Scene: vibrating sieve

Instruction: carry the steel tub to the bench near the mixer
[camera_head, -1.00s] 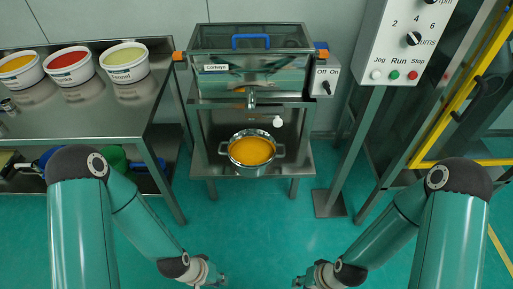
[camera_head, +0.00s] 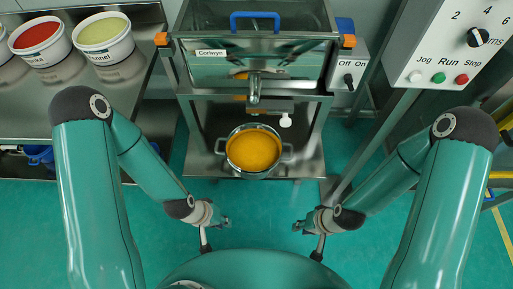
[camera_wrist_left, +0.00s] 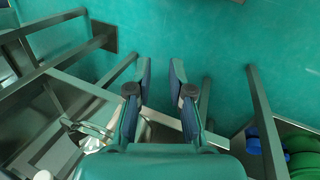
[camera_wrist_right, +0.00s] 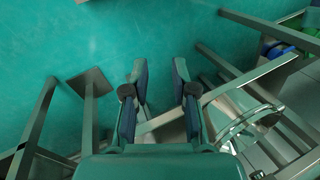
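The steel tub (camera_head: 250,176) has two side handles and holds orange contents. It stands on the low shelf of the sieve stand, below the spout, in the head view. Shiny curved metal, probably part of the tub, shows in the left wrist view (camera_wrist_left: 92,140) and the right wrist view (camera_wrist_right: 243,125). My left gripper (camera_head: 224,221) is open and empty, in front of the tub and to its left. My right gripper (camera_head: 299,226) is open and empty, in front of it and to its right. Neither touches the tub. I cannot make out the mixer for certain.
The sieve machine (camera_head: 205,72) with a blue handle stands above the tub. A bench (camera_head: 140,85) with several labelled tubs of coloured material is at the left. A white control panel (camera_head: 425,55) on a post is at the right. Green floor (camera_head: 190,255) is clear in front.

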